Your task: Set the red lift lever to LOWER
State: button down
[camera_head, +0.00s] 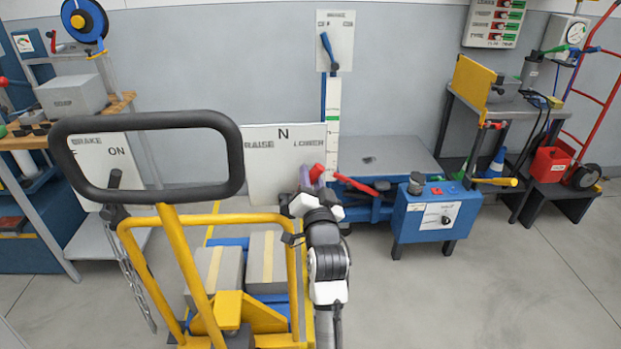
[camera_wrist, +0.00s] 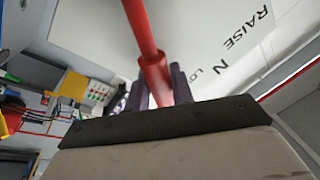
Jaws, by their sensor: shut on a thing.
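The red lift lever (camera_head: 318,173) shows in the head view as a short red end in front of the lower right of a white panel (camera_head: 270,176). The panel reads RAISE on the left, N at the top middle and LOWER on the right. The visible lever end appears just below LOWER; its base is hidden by my gripper. My gripper (camera_head: 307,183) is shut on the lever. In the wrist view the lever's red shaft (camera_wrist: 155,75) runs between my dark purple fingers (camera_wrist: 163,92), with the panel (camera_wrist: 205,40) behind it.
A yellow cart frame with a black handle loop (camera_head: 146,121) stands close on the left, with grey boxes (camera_head: 267,258) inside. A blue control box (camera_head: 433,215) stands right of my arm. A second red handle (camera_head: 356,186) lies near it.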

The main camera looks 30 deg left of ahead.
jog(key=c, duration=1.2)
grip_release()
jog(key=shift+c, duration=0.2)
jog(key=shift+s+d+f, duration=0.25)
jog(key=shift+s+d, duration=0.05)
jog(key=shift+d, duration=0.05)
jog(key=b+v, duration=0.3)
jog(key=v, duration=1)
jog(key=shift+r, duration=0.15)
jog(key=shift+a, duration=0.1)
